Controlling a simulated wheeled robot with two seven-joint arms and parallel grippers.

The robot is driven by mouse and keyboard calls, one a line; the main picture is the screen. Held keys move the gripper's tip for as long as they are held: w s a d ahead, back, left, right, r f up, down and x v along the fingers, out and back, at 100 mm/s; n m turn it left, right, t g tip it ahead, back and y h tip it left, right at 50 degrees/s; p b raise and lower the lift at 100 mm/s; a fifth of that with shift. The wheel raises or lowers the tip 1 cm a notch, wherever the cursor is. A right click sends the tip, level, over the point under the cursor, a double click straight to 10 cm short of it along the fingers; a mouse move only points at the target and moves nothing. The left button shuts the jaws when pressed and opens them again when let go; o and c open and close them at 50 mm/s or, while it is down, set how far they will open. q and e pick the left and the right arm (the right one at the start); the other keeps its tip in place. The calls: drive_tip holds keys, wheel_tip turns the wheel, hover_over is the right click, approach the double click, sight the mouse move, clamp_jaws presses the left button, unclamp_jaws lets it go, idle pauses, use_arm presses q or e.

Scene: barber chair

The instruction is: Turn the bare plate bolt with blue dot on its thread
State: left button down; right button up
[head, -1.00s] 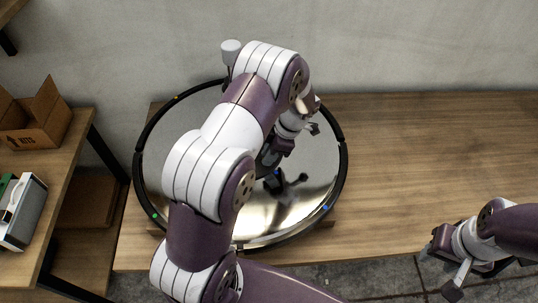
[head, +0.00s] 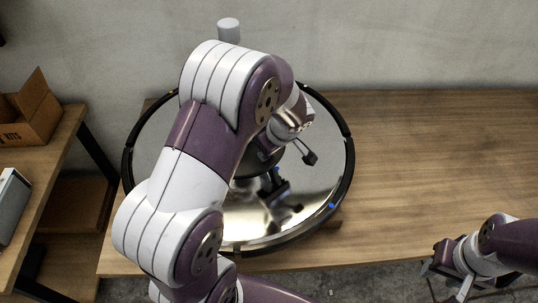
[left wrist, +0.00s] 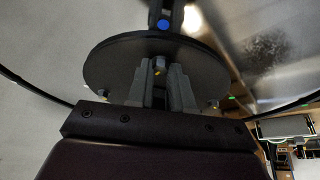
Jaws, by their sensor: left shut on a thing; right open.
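A round mirror-like plate (head: 300,205) with a black rim lies on the wooden bench. A dark disc (left wrist: 105,65) sits at its middle, largely hidden by my left arm in the head view. A blue dot (left wrist: 163,24) shows on a dark part beyond the disc in the left wrist view. My left gripper (left wrist: 157,76) is shut on a small part at the disc; an orange-yellow mark shows between its fingers. I cannot tell which bolt this is or see a thread. My right gripper (head: 447,280) is open and empty at the bench's front right.
The bench top (head: 440,150) is clear to the right of the plate. Another blue mark (head: 332,205) shows on the plate's rim. A cardboard box (head: 35,110) and a grey-white object (head: 12,200) stand on a side table at left. A wall runs behind.

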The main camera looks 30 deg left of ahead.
use_arm(q)
drive_tip(key=shift+f+m+t+b, duration=0.1)
drive_tip(key=shift+m+t+b, duration=0.3)
drive_tip(key=shift+m, duration=0.6)
drive_tip(key=shift+s+a+m+h, duration=0.15)
drive_tip(key=shift+m+h, duration=0.25)
drive_tip(key=shift+m, duration=0.5)
drive_tip(key=shift+s+r+m+t, duration=0.1)
drive_tip(key=shift+r+m+t, duration=0.1)
drive_tip(key=shift+m+t, duration=0.5)
drive_tip(key=shift+r+m+h+p, duration=0.1)
drive_tip(key=shift+m+h+p, duration=0.3)
drive_tip(key=shift+m+p, duration=0.2)
drive_tip(key=m+p, duration=0.2)
drive_tip(key=p, duration=0.1)
drive_tip(key=m+h+p, duration=0.1)
drive_tip(key=m+p, duration=0.1)
drive_tip(key=p, duration=0.1)
drive_tip(key=m+h+p, duration=0.1)
drive_tip(key=m+p, duration=0.1)
drive_tip(key=p, duration=0.1)
drive_tip(key=shift+s+a+r+t, duration=0.1)
drive_tip(key=shift+a+t, duration=0.2)
drive_tip(key=shift+f+m+p, duration=0.25)
drive_tip(key=shift+m+p, duration=0.25)
drive_tip(key=shift+p, duration=0.3)
